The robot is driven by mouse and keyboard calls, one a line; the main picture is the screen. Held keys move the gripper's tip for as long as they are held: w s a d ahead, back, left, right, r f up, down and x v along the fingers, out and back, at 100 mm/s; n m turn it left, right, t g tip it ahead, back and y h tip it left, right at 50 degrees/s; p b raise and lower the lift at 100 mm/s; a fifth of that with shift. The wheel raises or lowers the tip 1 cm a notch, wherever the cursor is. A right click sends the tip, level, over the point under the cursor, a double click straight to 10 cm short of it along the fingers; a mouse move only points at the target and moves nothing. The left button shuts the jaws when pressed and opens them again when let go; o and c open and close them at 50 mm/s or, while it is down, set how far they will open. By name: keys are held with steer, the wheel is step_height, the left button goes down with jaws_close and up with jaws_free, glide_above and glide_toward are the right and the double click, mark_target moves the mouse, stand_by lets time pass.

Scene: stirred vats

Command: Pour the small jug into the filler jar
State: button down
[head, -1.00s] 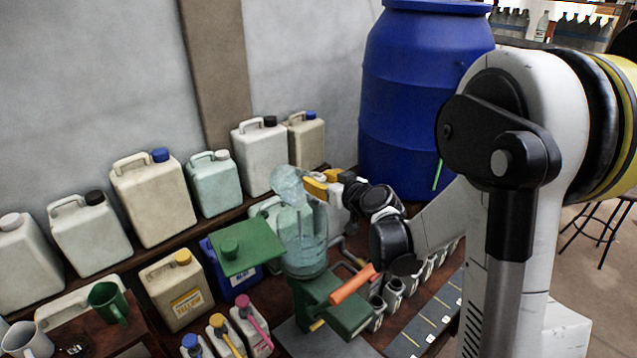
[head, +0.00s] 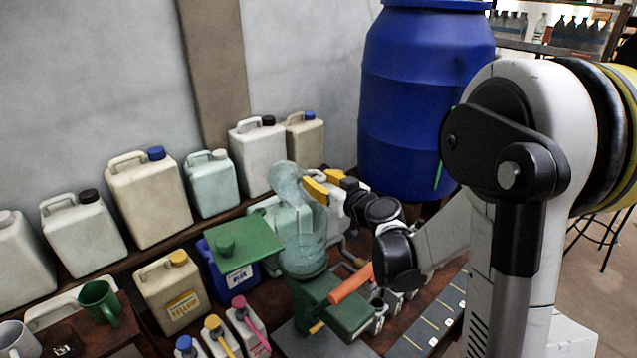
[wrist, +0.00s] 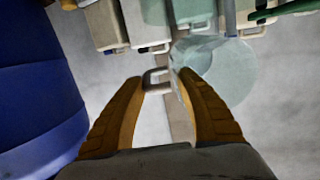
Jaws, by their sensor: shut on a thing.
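The small jug (head: 284,178) is a translucent pale teal vessel, held tilted above the filler jar. My gripper (head: 316,189) has yellow fingers shut on the jug from its right side. In the wrist view the fingers (wrist: 160,82) flank the jug, whose see-through round body (wrist: 228,72) shows to the right. The filler jar (head: 304,250) is a clear, pale teal jar standing on a green filler body with an orange handle. Its square green lid (head: 240,248) is swung aside to the left. I cannot tell whether liquid is flowing or how much is in either vessel.
Large canisters (head: 150,200) line the shelf behind. A yellow-labelled canister (head: 172,295) and a blue one (head: 230,270) stand left of the jar. A big blue barrel (head: 420,110) stands behind my arm. Small bottles (head: 247,325) and a green mug (head: 99,300) are in front.

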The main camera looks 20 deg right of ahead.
steer(key=shift+s+d+r+n+t+y+b, duration=0.15)
steer(key=shift+s+t+b, duration=0.35)
steer(key=shift+t+b, duration=1.1)
steer(key=shift+s+a+f+n+t+y+b, duration=0.1)
steer(key=shift+s+t+y+b, duration=0.3)
steer(key=shift+b, duration=2.2)
steer(key=shift+s+d+r+n+t+y+b, duration=0.1)
steer(key=shift+s+t+b, duration=0.75)
steer(key=shift+b, duration=1.25)
steer(key=shift+w+r+t+y+b, duration=0.15)
steer(key=shift+t+y+b, duration=0.1)
steer(key=shift+t+b, duration=0.15)
